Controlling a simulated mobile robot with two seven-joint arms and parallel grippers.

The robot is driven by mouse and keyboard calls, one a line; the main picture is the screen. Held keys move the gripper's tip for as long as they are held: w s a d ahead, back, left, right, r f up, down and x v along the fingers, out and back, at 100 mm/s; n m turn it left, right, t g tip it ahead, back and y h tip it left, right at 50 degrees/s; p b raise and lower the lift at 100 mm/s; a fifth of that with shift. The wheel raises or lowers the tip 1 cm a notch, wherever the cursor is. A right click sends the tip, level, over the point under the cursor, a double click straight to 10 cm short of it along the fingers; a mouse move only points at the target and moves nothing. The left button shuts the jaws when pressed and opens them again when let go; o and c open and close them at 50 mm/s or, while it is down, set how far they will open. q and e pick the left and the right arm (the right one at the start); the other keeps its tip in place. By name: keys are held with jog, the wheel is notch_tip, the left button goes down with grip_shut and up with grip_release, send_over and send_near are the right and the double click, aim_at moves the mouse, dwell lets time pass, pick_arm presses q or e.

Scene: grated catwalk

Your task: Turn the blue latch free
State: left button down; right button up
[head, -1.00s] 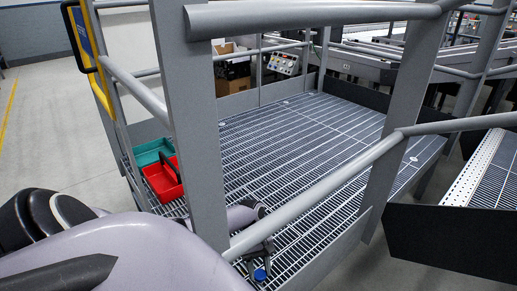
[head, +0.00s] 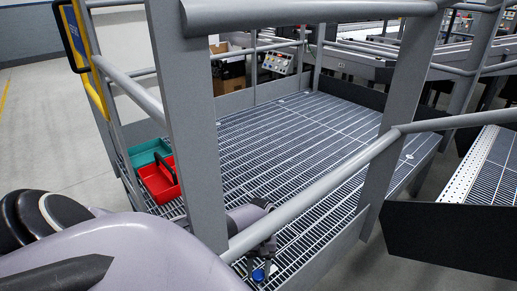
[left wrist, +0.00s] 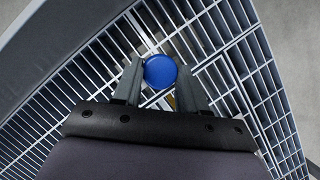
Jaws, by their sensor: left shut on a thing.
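The blue latch (head: 258,275) is a small round blue knob low on the grated floor, beside the near railing post in the head view. In the left wrist view the blue latch (left wrist: 160,71) shows from above as a round disc. My left gripper (head: 263,262) reaches down behind the railing to it. In the left wrist view my left gripper (left wrist: 160,82) has its dark fingers on either side of the knob, shut on it. The knob's lower part is mostly hidden. My right gripper does not show.
Grey railings and posts (head: 187,120) surround the grated catwalk (head: 300,130). A red bin (head: 155,188) and a teal bin (head: 148,152) stand at the left of the grating. A control panel (head: 278,61) and a cardboard box (head: 222,85) are at the back. The middle of the grating is clear.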

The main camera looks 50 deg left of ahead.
pick_arm(q)
jog(key=shift+d, duration=0.1)
jog(key=c, duration=0.6)
grip_release()
jog(key=p+v, duration=0.1)
jog(key=v, duration=0.6)
jog(key=shift+r+p, duration=0.15)
jog(key=shift+p, duration=0.25)
jog(key=shift+s, duration=0.15)
